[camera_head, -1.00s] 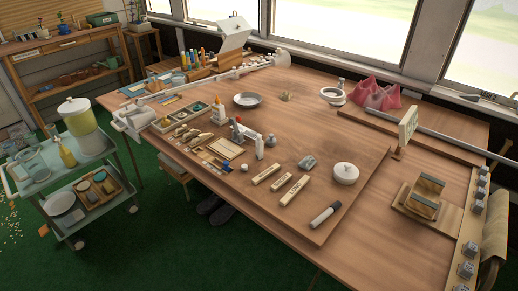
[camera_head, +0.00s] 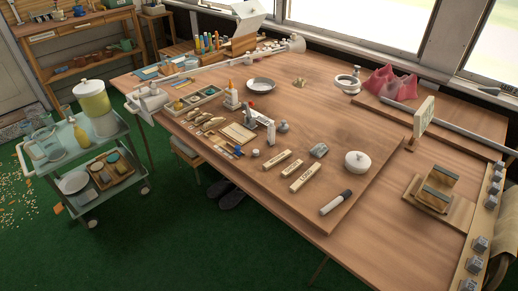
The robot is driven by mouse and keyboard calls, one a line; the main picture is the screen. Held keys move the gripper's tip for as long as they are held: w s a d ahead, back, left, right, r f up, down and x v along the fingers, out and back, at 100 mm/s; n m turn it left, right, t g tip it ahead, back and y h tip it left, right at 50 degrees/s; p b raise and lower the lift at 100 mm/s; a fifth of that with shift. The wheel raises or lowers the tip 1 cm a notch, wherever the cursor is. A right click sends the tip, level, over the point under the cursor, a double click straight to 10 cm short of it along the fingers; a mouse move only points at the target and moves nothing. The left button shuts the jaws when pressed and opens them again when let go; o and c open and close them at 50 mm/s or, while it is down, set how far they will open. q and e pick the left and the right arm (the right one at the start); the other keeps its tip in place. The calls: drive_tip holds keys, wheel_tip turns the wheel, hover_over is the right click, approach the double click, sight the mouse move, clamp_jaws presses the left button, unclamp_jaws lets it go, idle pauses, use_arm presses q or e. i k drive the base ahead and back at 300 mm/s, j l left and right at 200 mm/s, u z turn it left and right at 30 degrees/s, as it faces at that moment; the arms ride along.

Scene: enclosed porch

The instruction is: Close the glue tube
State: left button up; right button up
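A small white bottle with an orange tip (camera_head: 231,97) stands upright on the wooden table, at the edge of the sectioned tray left of centre. A second small white upright container (camera_head: 270,133) stands to its right, beside a grey and red tool (camera_head: 254,117). Either may be the glue tube; they are too small to tell which, and I cannot make out whether a cap is on. Neither of my grippers shows in the head view.
The large wooden table (camera_head: 300,228) fills the middle, with labelled blocks (camera_head: 302,178), a marker (camera_head: 335,202) and a lidded white pot (camera_head: 357,161) on its raised board. A cart (camera_head: 117,198) stands at the left. Green floor is open in front.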

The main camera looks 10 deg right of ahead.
sight(271, 128)
drive_tip(key=z, duration=0.4)
drive_tip(key=i+j+z, duration=0.2)
drive_tip(key=z, duration=0.15)
drive_tip(key=i+j+z, duration=0.15)
drive_tip(key=j+z, duration=0.15)
drive_tip(key=j, duration=0.2)
drive_tip(key=i+j+z, duration=0.1)
drive_tip(key=j+z, duration=0.25)
drive_tip(key=i+j+z, duration=0.1)
drive_tip(key=j+z, duration=0.2)
drive_tip(key=j, duration=0.15)
drive_tip(key=i+j, duration=0.1)
drive_tip(key=j, duration=0.8)
drive_tip(key=j+z, duration=0.1)
drive_tip(key=j, duration=0.8)
drive_tip(key=i, duration=0.05)
